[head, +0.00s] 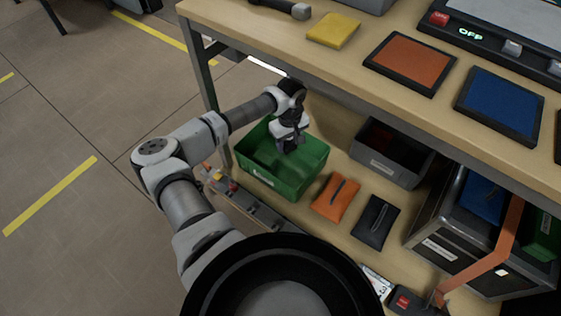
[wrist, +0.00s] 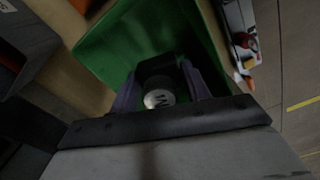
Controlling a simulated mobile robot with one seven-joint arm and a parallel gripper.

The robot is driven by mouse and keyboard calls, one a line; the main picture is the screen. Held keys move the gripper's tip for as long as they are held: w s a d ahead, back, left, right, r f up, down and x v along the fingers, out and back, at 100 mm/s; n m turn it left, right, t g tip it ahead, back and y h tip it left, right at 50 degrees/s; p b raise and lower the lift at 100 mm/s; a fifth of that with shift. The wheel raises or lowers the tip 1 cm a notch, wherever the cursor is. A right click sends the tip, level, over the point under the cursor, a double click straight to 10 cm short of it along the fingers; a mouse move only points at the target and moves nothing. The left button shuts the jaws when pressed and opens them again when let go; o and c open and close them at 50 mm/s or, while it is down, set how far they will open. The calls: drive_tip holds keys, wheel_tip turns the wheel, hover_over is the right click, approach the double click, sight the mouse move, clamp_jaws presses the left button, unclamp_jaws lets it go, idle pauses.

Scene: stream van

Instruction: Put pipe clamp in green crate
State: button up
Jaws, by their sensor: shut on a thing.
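The green crate (head: 283,162) stands on the lower shelf below the workbench. Its green inside also fills much of the wrist view (wrist: 110,45). My gripper (head: 288,146) is over the crate's opening, pointing down. In the wrist view, my gripper (wrist: 160,92) is shut on a dark piece with a round pale face (wrist: 159,98) that bears a dark mark. I take this to be the pipe clamp, but its full shape is hidden by the fingers and shadow. I cannot tell whether it touches the crate.
An orange pouch (head: 336,197) and a black pouch (head: 376,222) lie right of the crate. A grey bin (head: 390,153) stands behind them. The benchtop (head: 265,25) overhangs the shelf near my arm. Open floor (head: 75,130) lies to the left.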

sight(280, 156)
drive_tip(key=w+a+r+n, duration=0.2)
drive_tip(key=w+n, duration=0.6)
drive_tip(key=n, duration=1.2)
drive_tip(key=shift+w+a+n, duration=0.3)
drive_tip(key=shift+w+a, duration=0.1)
wheel_tip(280, 156, down, 19)
drive_tip(key=b, duration=0.6)
drive_tip(key=shift+f, duration=0.15)
drive_tip(key=shift+f, duration=0.2)
drive_tip(key=o, duration=1.2)
drive_tip(key=shift+r, duration=0.15)
